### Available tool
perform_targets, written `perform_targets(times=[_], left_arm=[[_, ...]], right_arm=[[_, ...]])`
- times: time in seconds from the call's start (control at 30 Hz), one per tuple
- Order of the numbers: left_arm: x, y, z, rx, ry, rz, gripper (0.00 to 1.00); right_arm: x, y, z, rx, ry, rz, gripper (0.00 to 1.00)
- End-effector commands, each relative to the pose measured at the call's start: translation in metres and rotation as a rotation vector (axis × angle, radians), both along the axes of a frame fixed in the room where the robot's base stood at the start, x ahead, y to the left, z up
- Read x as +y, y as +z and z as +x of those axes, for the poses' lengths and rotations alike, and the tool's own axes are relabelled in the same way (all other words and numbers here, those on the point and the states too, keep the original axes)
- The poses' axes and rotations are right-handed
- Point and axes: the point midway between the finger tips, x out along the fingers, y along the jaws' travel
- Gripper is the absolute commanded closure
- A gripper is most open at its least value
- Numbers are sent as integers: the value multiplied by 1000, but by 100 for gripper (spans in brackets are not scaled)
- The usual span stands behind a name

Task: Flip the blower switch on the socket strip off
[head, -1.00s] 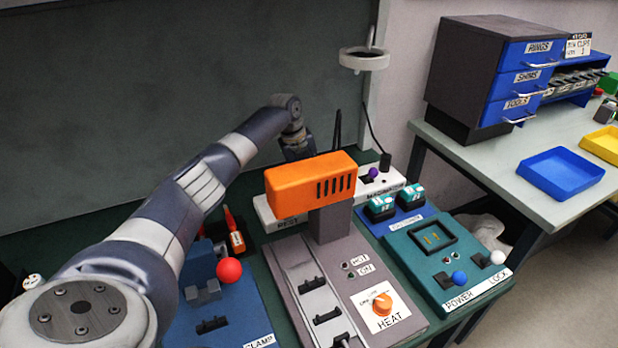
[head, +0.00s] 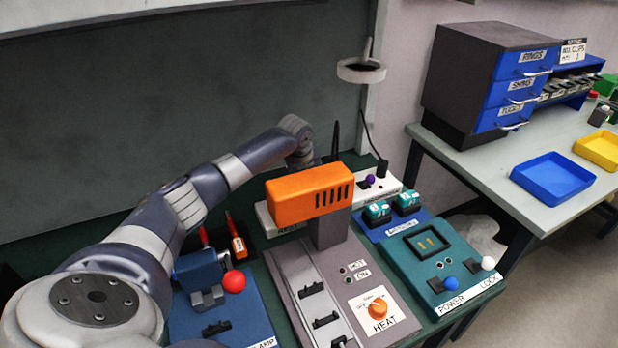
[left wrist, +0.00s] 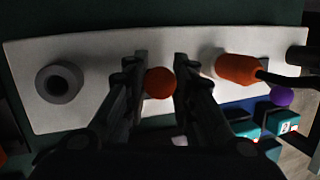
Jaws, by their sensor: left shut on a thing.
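The white socket strip (head: 396,186) lies at the back of the bench, partly hidden behind the orange blower head (head: 310,192). In the left wrist view the strip (left wrist: 105,55) runs across the picture. An orange ball knob (left wrist: 160,82) on it sits between the fingers of my left gripper (left wrist: 160,84), which is shut on it. A purple ball knob (left wrist: 281,96) is farther right; it also shows in the head view (head: 369,180). My left fingers are hidden behind the blower head in the head view. My right gripper is not in view.
An orange plug (left wrist: 238,68) with a dark cable stands right of the fingers, and a grey round socket (left wrist: 59,82) is at the left. Teal blocks (head: 377,212) sit in front of the strip's right end.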

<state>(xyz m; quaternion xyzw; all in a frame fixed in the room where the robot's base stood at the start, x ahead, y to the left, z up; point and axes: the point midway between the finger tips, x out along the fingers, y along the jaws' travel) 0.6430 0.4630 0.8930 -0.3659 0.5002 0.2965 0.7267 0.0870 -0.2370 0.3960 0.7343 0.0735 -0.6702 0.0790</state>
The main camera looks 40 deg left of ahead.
Motion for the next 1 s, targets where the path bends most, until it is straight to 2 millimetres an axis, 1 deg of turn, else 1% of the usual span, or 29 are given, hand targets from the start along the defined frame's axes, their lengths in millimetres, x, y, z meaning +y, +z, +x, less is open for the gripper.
perform_targets(times=[0.03, 0.2, 0.6, 0.63, 0.7, 1.0], left_arm=[[0, 6, -3, -11, -2, 33, 100], [-5, 5, -4, -53, -2, 105, 100], [-6, 3, -3, -68, -1, 123, 100], [-6, 3, -3, -68, -1, 123, 70], [-6, 3, -3, -68, -1, 122, 54], [-7, 3, -3, -67, -2, 121, 54]], right_arm=[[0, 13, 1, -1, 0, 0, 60], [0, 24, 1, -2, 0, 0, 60], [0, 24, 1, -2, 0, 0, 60], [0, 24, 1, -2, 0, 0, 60], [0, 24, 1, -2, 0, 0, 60], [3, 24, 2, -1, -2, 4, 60]])
